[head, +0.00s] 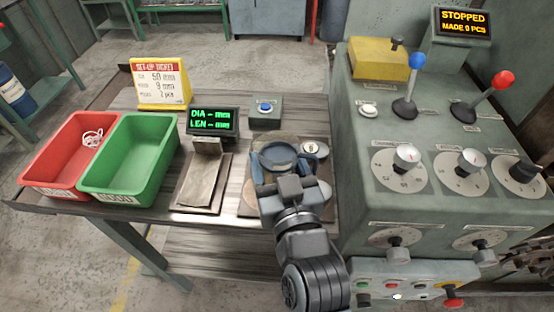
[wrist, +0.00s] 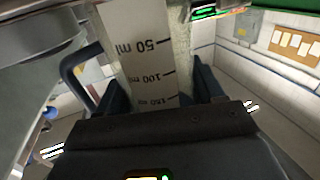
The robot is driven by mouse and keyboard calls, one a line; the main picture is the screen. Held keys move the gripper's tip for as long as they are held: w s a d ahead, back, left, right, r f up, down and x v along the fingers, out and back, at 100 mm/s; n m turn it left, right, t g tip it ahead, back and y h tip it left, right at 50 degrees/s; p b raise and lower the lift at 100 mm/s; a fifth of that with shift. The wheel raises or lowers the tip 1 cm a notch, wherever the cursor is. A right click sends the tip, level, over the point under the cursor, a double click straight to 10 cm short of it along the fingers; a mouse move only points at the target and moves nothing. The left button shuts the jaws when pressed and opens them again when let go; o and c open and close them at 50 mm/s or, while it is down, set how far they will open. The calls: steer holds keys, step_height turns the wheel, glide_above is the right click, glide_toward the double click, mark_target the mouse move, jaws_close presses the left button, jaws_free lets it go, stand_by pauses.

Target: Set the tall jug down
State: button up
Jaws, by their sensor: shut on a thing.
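The tall jug (head: 274,153) shows in the head view as a blue-grey round rim seen from above, over a brown board on the bench. My gripper (head: 283,172) is shut on it from the near side and hides much of its body. In the wrist view the jug's pale wall (wrist: 140,40), marked 50, 100 and 150 ml, fills the space between my two fingers (wrist: 160,95). A blue handle-like loop (wrist: 78,75) shows at its left. I cannot tell whether the jug's base touches the board.
The brown board (head: 249,205) carries round metal pieces (head: 316,148) beside the jug. Left of it are a metal plate (head: 202,188), a green display (head: 212,121), a green bin (head: 128,157) and a red bin (head: 62,150). The coiler machine (head: 365,205) stands close on the right.

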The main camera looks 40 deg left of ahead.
steer(key=o, duration=1.1)
steer(key=shift+o, duration=0.2)
steer(key=b+v, duration=0.2)
steer(key=v, duration=1)
